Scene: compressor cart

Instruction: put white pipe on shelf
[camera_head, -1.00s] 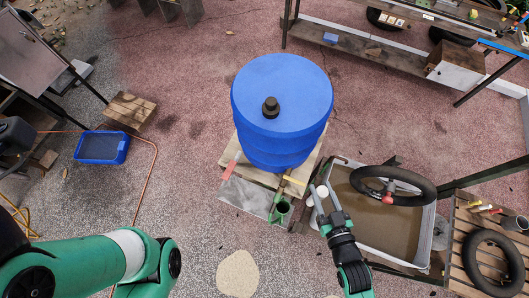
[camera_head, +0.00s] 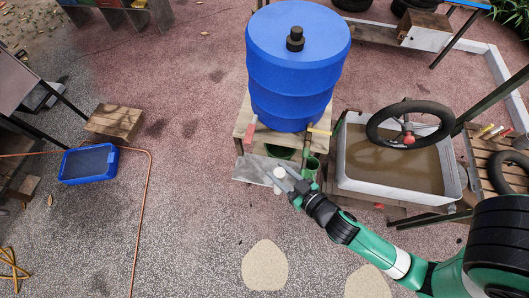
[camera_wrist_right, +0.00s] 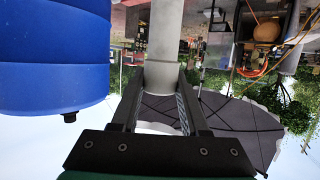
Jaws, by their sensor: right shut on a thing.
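The white pipe (camera_head: 279,181) is held in my right gripper (camera_head: 287,180), in front of the blue barrel's stand. In the head view it shows as a short pale piece, seen nearly end-on. In the right wrist view the pale pipe (camera_wrist_right: 164,45) stands between the two fingers of my right gripper (camera_wrist_right: 163,88), which are closed on its sides. Its near end lies between the fingers. I cannot tell for sure which surface is the shelf; a low ledge (camera_head: 372,36) runs along the back right. My left gripper is out of view.
A grey tub of murky water (camera_head: 345,165) with a black tyre (camera_head: 378,130) is to the right. A blue tray (camera_head: 88,164) lies left. The front floor is mostly clear.

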